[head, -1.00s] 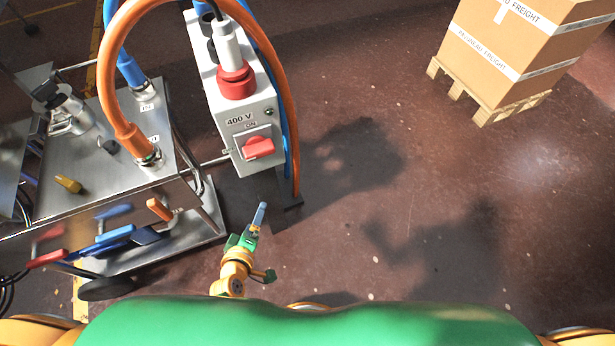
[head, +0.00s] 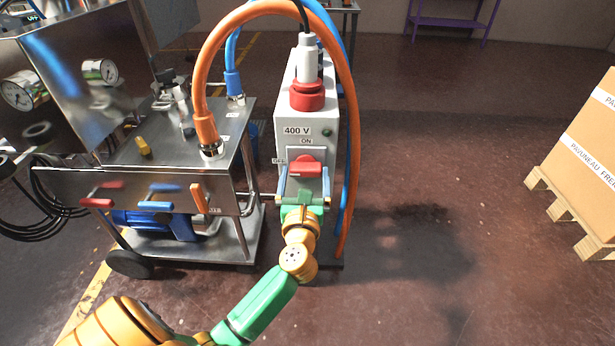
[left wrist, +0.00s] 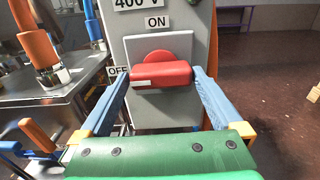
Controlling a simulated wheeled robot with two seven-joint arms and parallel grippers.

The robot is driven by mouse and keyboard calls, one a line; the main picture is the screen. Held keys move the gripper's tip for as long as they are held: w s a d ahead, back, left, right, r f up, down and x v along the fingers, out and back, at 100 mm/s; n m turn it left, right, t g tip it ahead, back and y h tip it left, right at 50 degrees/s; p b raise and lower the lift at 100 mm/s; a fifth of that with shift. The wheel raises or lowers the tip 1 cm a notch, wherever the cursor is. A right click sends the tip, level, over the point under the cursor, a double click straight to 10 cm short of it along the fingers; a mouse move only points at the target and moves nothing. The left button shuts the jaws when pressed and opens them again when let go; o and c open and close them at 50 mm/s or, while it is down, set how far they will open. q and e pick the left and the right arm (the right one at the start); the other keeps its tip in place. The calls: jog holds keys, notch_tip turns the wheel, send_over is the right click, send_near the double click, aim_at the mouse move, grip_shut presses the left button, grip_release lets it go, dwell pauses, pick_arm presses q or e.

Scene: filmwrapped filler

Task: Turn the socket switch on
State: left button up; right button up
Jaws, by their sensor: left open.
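The socket switch is a red rotary handle (head: 306,166) on the front of a grey 400 V box (head: 292,112). In the left wrist view the red handle (left wrist: 161,75) lies roughly horizontal, with an ON label above it and an OFF label at its left. My left gripper (head: 305,172) is open in front of the box. Its two blue fingers (left wrist: 160,82) stand on either side of the handle, with their tips near its ends. I cannot tell whether they touch it. My right gripper is in neither view.
A steel machine cart (head: 190,140) with gauges and coloured levers stands left of the box. An orange hose (head: 352,120) arches over the box and down its right side. A carton (head: 590,140) on a pallet (head: 570,212) is at the right. The floor between is open.

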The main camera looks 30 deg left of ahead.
pick_arm(q)
jog(key=shift+w, duration=0.2)
jog(key=c, duration=1)
jog(key=shift+r+m+p, duration=0.2)
jog(key=shift+m+p, duration=1.45)
jog(key=shift+m, duration=0.15)
jog(key=m+p, duration=0.3)
jog(key=m, duration=0.1)
jog(key=shift+m, duration=0.3)
jog(key=m+p, duration=0.2)
jog(key=m, duration=0.3)
jog(key=shift+f+p, duration=0.1)
jog(key=shift+p, duration=0.2)
jog(key=shift+f+m+p, duration=0.1)
jog(key=shift+m+p, duration=0.7)
jog(key=shift+m, duration=1.6)
